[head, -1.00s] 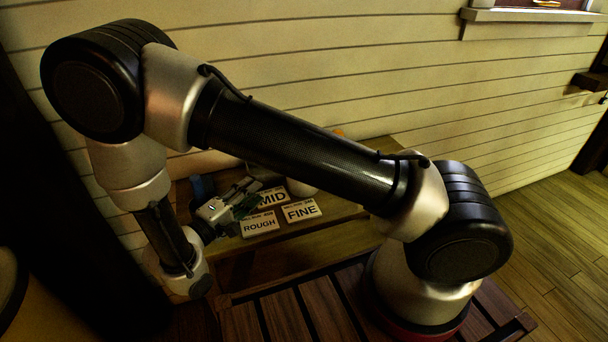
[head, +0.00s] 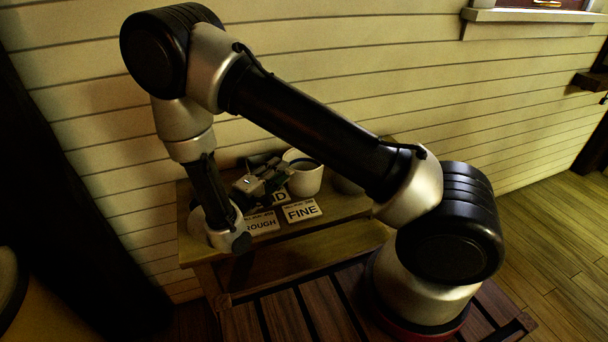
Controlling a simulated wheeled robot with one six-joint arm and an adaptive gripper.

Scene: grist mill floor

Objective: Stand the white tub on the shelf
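The white tub (head: 306,180) stands upright, open top up, on a wooden bench-like surface (head: 354,208) against the wall in the head view. Its upper right is close to my arm's long link. I cannot tell whether this surface is the shelf the task names. My gripper (head: 275,177) is just left of the tub, low over the surface, with its fingers toward the tub. Its fingers are dark and small, so I cannot tell if they are open or shut, or if they touch the tub.
Flat cards lie in front of the tub: FINE (head: 302,210), ROUGH (head: 264,223) and one partly hidden by my gripper. A dark round object (head: 345,184) is right of the tub, partly behind my arm. The planked wall (head: 380,60) is close behind. Open floor (head: 555,235) lies at right.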

